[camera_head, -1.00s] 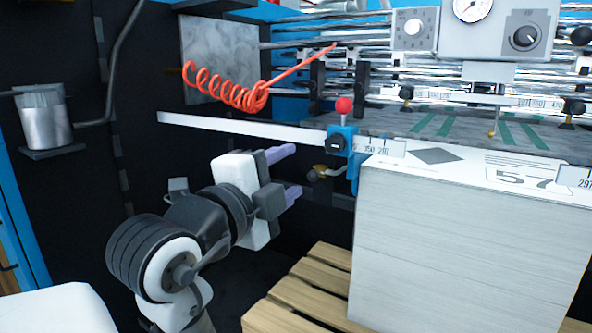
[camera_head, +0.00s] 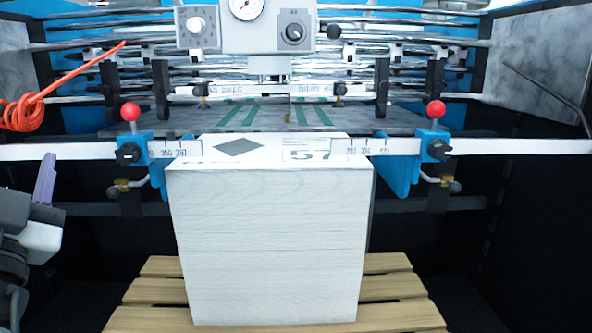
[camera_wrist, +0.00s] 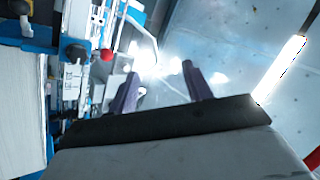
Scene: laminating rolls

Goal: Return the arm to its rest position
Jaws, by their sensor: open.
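My gripper (camera_wrist: 160,92) shows in the wrist view with its two purple fingers apart and nothing between them. In the head view my gripper (camera_head: 45,180) is at the left edge, partly cut off, beside the machine and apart from it. My arm reaches in from the lower left; most of it is outside the picture. In the wrist view the fingers are in front of a bright, blurred background, with the machine to the left.
A tall paper stack (camera_head: 270,245) stands on a wooden pallet (camera_head: 400,312) in the middle. A ruled bar with two blue clamps (camera_head: 131,150) and red knobs (camera_head: 436,109) crosses above it. A coiled orange hose (camera_head: 22,113) hangs at the left. Dark floor lies on both sides.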

